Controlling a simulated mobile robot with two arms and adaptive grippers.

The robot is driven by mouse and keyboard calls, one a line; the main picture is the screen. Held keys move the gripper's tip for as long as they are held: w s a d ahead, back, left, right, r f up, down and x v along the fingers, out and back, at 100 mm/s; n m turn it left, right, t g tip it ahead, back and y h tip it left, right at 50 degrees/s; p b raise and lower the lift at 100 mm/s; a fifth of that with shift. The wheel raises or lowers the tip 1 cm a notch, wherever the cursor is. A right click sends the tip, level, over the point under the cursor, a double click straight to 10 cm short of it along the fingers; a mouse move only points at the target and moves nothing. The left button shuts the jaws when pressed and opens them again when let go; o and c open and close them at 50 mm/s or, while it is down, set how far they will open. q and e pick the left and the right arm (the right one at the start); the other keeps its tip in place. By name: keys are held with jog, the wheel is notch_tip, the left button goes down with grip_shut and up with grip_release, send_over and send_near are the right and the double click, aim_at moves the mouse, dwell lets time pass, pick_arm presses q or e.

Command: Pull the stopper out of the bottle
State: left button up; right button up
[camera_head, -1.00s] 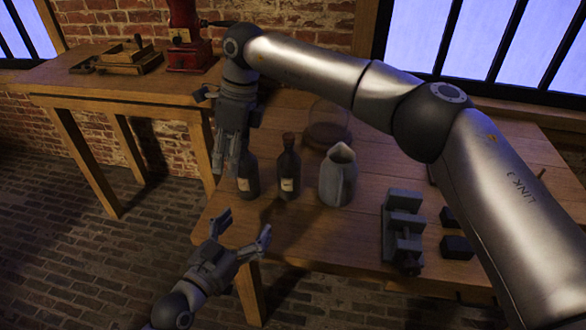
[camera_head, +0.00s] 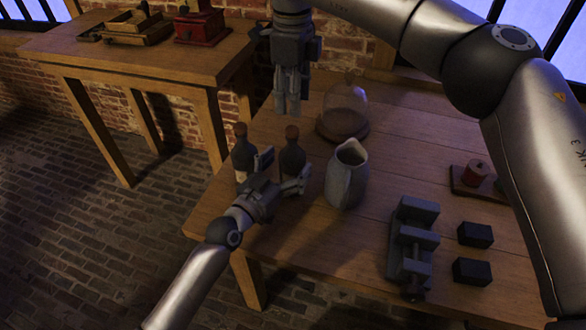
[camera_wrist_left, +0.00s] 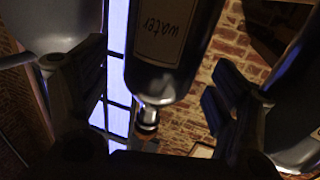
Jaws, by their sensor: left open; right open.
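Two dark bottles with brown stoppers stand at the table's near left corner: a left bottle (camera_head: 241,148) and a right bottle (camera_head: 292,158). Their stoppers (camera_head: 240,129) (camera_head: 292,132) are seated in the necks. My left gripper (camera_head: 284,172) is open, its fingers at the near side of the right bottle. In the left wrist view a bottle labelled "water" (camera_wrist_left: 165,60) appears upside down between the spread fingers, apart from them. My right gripper (camera_head: 290,110) is open and empty, pointing down above and behind the right bottle.
A grey jug (camera_head: 345,180) stands just right of the bottles. A glass dome (camera_head: 346,105) is behind it. A grey vise (camera_head: 412,240) and two black blocks (camera_head: 474,235) lie to the right. A side table (camera_head: 130,55) holds a red grinder (camera_head: 200,25).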

pick_arm(q)
jog(key=shift+x, duration=1.45)
pick_arm(e)
jog(key=shift+a, duration=0.1)
